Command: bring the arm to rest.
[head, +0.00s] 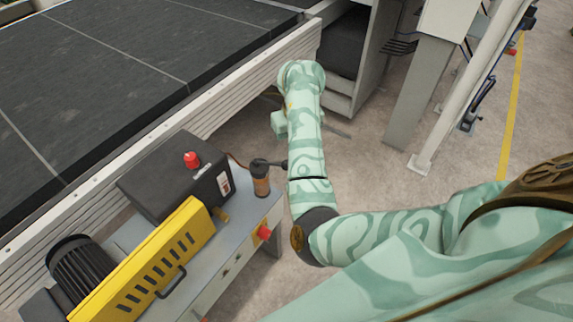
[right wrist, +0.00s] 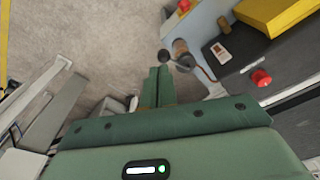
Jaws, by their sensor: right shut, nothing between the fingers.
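My right arm comes in from the right in the head view and reaches forward over the floor, beside the machine; its end (head: 300,75) is near the conveyor's side rail. The fingers are mostly hidden there by my own arm. In the right wrist view my right gripper (right wrist: 157,72) is shut, with its two green fingers together and nothing between them. Its fingertips appear close to a black knob (right wrist: 166,57) in the picture; I cannot tell the true gap. My left gripper is in neither view.
A machine bench (head: 235,240) with a yellow guard (head: 145,265), a red emergency button (head: 191,159) and a copper-coloured cylinder (head: 261,182) stands left of my arm. A dark conveyor (head: 90,80) lies behind. A grey post (head: 418,95) stands right. Open floor (head: 380,180) lies between.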

